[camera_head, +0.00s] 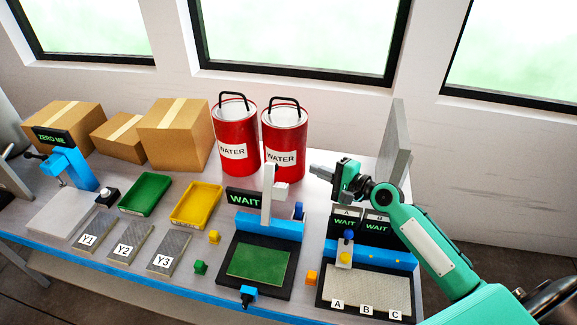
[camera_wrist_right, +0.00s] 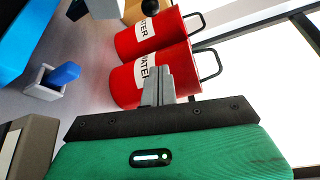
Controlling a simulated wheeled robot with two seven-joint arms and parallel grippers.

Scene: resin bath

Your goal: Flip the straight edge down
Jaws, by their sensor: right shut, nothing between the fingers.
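A pale narrow bar (camera_head: 267,195) stands upright at the back of the station with the green plate (camera_head: 258,262). It looks like the straight edge, in its raised position. A white block with a blue knob (camera_head: 298,210) is beside it; this also shows in the wrist view (camera_wrist_right: 65,74). My right gripper (camera_head: 322,172) is shut and empty, above and to the right of the bar, apart from it. Its closed fingers (camera_wrist_right: 156,86) point toward the red cans in the wrist view. My left gripper is not in view.
Two red water cans (camera_head: 230,152) stand behind the station. A tall grey panel (camera_head: 395,145) stands upright at the right, close to my right arm. The lettered station (camera_head: 366,287) is at front right. Yellow (camera_head: 196,203) and green trays (camera_head: 146,194) lie left.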

